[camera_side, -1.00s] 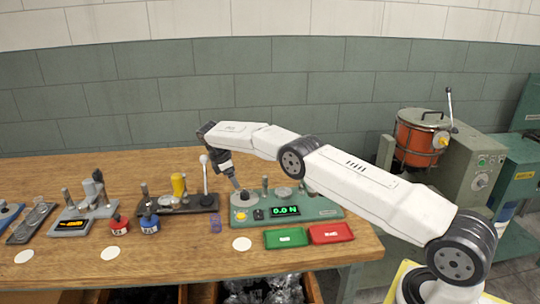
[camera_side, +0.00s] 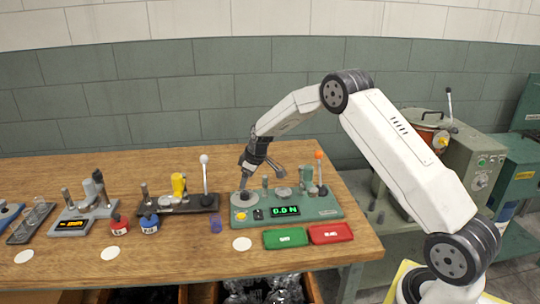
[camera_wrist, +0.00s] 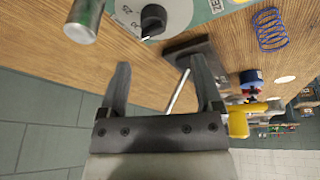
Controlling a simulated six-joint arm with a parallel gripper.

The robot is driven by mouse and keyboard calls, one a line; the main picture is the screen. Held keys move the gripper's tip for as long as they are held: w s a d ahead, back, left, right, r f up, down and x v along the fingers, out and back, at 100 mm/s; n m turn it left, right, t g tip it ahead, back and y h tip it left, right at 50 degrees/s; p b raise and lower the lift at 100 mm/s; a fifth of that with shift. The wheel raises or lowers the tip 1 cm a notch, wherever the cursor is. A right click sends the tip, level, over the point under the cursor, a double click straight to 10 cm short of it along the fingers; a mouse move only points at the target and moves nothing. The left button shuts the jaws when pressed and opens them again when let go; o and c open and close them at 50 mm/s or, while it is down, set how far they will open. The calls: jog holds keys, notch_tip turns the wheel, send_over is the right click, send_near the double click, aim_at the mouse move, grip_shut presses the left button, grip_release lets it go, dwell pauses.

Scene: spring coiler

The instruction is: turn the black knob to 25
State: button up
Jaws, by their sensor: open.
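The black knob (camera_wrist: 153,17) sits on a pale round dial (camera_wrist: 126,10) with printed numbers at the top of the wrist view. The numbers are partly cut off or too small to read surely. The knob and dial (camera_side: 244,197) are on the left part of the green tester in the side view, whose display (camera_side: 286,211) reads 0.0 N. My gripper (camera_wrist: 160,64) is open and empty, its two fingers apart and clear of the knob. In the side view my gripper (camera_side: 247,169) hangs above the dial.
A metal post (camera_wrist: 84,22) stands beside the dial. A dark-based fixture (camera_side: 180,203) with a white-balled lever (camera_side: 204,160) stands left of the tester. A blue spring (camera_wrist: 270,30) lies nearby. Green (camera_side: 286,238) and red (camera_side: 331,233) trays lie in front.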

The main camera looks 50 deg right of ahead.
aim_at(246, 192)
jog(key=shift+s+d+r+m+t, duration=0.2)
jog(key=shift+s+d+m+t, duration=0.2)
jog(key=shift+s+m, duration=0.3)
jog(key=shift+f, duration=0.15)
jog(key=shift+x, duration=3.75)
grip_shut()
